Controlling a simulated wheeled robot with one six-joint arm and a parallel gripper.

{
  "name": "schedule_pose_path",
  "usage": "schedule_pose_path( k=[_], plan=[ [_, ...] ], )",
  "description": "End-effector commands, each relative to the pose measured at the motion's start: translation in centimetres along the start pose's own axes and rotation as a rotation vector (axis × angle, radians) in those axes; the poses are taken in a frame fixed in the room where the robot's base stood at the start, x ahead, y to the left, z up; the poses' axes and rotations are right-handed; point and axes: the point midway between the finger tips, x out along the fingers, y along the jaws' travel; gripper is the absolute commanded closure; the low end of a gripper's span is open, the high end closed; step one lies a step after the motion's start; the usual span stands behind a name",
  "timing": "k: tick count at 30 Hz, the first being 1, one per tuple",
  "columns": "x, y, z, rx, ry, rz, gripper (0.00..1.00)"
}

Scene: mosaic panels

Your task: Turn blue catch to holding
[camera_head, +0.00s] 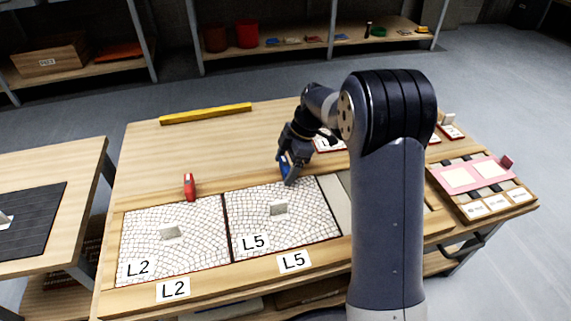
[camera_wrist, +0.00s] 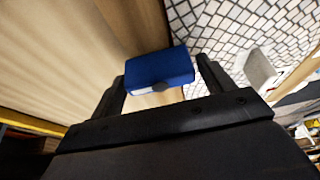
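The blue catch (camera_head: 284,166) stands at the back edge of the right mosaic panel L5 (camera_head: 312,225). My gripper (camera_head: 289,160) is down over it and partly hides it. In the wrist view the blue catch (camera_wrist: 160,68) lies between the two spread fingers of my gripper (camera_wrist: 162,76). Its left side is close to one finger, and a narrow gap seems to show by the other. I cannot tell whether both fingers touch it. A red catch (camera_head: 190,187) stands at the back edge of the left mosaic panel L2 (camera_head: 200,255).
A yellow bar (camera_head: 206,113) lies along the table's back edge. A board with pink frames (camera_head: 455,180) is at the right. The wooden table's back left is clear.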

Motion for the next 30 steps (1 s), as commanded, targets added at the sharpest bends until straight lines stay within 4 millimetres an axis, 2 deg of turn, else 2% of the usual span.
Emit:
schedule_pose_path(
  k=[4,13,17,24,30],
  plan=[
    [0.0,0.0,0.0,0.001,0.001,0.000,0.13],
    [-0.7,0.0,-0.1,0.002,0.001,0.002,0.13],
    [-2.8,0.1,-0.1,0.002,0.000,0.004,0.13],
    [-7.7,0.1,-0.1,0.002,0.001,0.005,0.13],
    [-10.2,0.0,0.0,0.002,0.001,0.001,0.13]
  ],
)
